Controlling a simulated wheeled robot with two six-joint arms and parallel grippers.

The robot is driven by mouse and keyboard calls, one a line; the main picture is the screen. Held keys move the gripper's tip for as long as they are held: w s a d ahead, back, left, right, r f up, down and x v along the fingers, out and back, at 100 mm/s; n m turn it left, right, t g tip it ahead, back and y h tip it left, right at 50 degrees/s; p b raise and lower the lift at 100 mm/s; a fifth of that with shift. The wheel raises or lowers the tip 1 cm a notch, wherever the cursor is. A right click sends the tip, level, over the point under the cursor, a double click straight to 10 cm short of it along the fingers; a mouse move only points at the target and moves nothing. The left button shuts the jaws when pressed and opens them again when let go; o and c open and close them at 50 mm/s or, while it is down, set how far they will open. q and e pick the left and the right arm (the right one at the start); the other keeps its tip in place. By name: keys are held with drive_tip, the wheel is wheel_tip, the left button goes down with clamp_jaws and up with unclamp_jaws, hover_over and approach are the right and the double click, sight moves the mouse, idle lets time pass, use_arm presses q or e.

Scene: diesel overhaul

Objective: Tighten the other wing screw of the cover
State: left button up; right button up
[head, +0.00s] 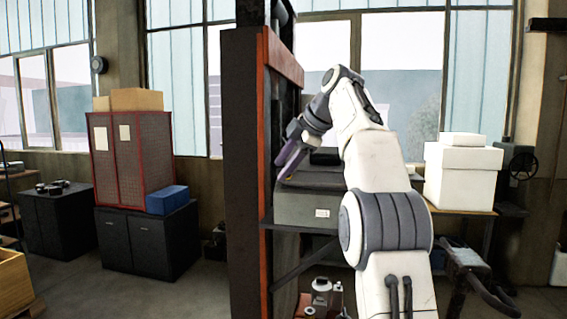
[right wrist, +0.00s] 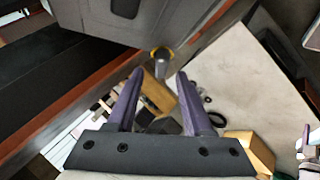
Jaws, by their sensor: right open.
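My right gripper (head: 287,162) is raised beside the tall dark upright with the red edge. In the right wrist view its two purple fingers (right wrist: 157,77) are open, with nothing held between them. A small round grey piece with a yellow rim (right wrist: 162,56) shows just beyond the fingertips, apart from them; I cannot tell whether it is a wing screw. A grey panel with a dark inset (right wrist: 140,18) fills the top of that view; I cannot tell whether it is the cover. No wing screw shows clearly in the head view.
The dark upright (head: 243,170) with its red edge (head: 266,150) stands close left of my right arm. A grey labelled case (head: 300,207) sits on a bench behind the arm. White boxes (head: 462,178) stand to the right. Open floor lies at the left.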

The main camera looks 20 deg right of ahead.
drive_tip(key=shift+w+d+f, duration=0.2)
drive_tip(key=shift+w+f, duration=0.05)
drive_tip(key=shift+f, duration=0.25)
clamp_jaws()
drive_tip(key=shift+r, duration=0.1)
idle(1.2)
drive_tip(key=m+t+b, duration=0.1)
drive_tip(key=b, duration=0.2)
drive_tip(key=m+t+h+b, duration=0.1)
drive_tip(key=m+b, duration=0.1)
drive_tip(key=b, duration=0.1)
drive_tip(key=shift+f+m, duration=0.3)
drive_tip(key=shift+f, duration=0.05)
drive_tip(key=shift+r+t+b, duration=0.1)
drive_tip(key=shift+t+b, duration=0.2)
drive_tip(key=shift+b, duration=0.1)
drive_tip(key=shift+r+m, duration=0.2)
drive_tip(key=shift+m, duration=0.2)
